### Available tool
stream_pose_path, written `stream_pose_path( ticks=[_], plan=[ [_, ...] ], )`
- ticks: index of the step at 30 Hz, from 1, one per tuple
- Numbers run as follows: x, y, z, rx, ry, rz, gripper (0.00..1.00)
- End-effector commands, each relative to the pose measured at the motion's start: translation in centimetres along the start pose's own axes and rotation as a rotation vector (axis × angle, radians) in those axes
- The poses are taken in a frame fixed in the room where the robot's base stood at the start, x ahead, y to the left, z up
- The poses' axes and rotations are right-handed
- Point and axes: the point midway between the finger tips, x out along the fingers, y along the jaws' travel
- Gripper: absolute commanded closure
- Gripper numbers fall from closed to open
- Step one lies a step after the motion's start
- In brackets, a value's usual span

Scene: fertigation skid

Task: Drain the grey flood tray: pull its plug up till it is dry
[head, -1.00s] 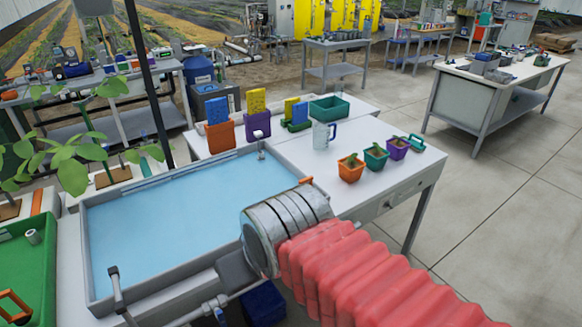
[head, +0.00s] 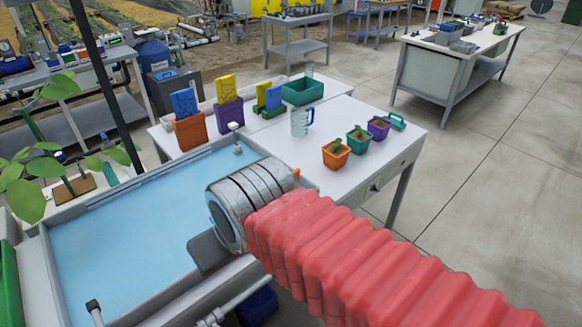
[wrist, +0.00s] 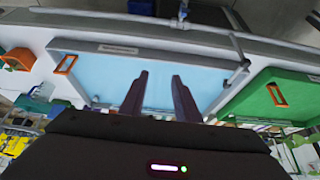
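The grey flood tray (head: 40,260) is at the lower left of the head view, with light blue water (head: 130,235) across its floor. A white-topped stem (head: 236,135), perhaps the plug, stands at the tray's far right corner. A dark-capped stem (head: 93,306) stands at its near edge. My arm covers part of the tray's right side and hides my gripper in the head view. In the wrist view my gripper (wrist: 160,84) has its two dark fingers apart with nothing between them. They appear over the blue water (wrist: 205,85); their height above it is unclear.
On the white bench (head: 285,165) beyond the tray stand an orange holder (head: 190,132), a purple holder (head: 229,115), a clear jug (head: 300,122) and small plant pots (head: 336,154). A leafy seedling (head: 30,185) is at left. A green tray (wrist: 275,100) adjoins in the wrist view.

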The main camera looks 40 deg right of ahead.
Motion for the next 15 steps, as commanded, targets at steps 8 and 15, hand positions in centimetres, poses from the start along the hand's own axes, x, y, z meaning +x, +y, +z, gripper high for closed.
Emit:
stream_pose_path(
  ticks=[8, 15],
  plan=[
    [-0.1, 0.3, -0.6, 0.023, -0.005, 0.004, 0.71],
    [-0.2, 2.6, -3.9, 0.175, -0.040, 0.027, 0.71]
  ],
)
